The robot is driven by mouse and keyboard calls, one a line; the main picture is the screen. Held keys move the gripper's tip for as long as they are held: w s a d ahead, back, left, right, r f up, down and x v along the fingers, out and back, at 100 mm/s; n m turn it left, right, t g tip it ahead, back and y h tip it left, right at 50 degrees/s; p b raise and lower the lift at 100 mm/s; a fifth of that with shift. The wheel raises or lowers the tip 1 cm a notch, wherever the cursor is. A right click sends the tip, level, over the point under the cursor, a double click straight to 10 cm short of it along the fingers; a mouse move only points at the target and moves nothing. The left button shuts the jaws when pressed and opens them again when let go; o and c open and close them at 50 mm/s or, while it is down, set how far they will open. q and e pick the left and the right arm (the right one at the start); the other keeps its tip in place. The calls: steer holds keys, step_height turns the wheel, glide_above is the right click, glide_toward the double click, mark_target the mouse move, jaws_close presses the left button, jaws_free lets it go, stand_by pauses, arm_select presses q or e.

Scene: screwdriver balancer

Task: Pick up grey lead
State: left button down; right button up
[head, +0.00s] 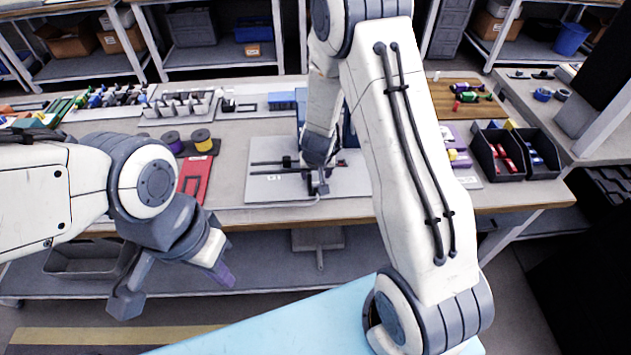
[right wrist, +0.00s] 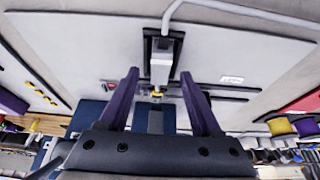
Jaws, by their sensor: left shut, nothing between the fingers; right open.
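A grey lead (right wrist: 240,22) shows in the right wrist view. It bends away from a pale block in a dark fixture (right wrist: 160,62) and runs to the right. In the head view the lead (head: 285,204) lies along the front of a light grey board (head: 262,188). My right gripper (right wrist: 160,82) is open over the board, its purple fingers on either side of the fixture and apart from the lead. In the head view my right arm partly hides this spot. My left gripper (head: 226,276) is shut and empty, hanging in front of the table, away from the board.
A red mat (head: 195,180) and several spools (head: 202,140) lie left of the board. Dark bins (head: 500,150) with red and blue parts stand at the right. Racks with small parts line the table's back. Dark rods (head: 275,172) lie on the board.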

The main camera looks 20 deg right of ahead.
steer(key=shift+x, duration=0.75)
jaws_close()
steer(key=shift+r, duration=0.1)
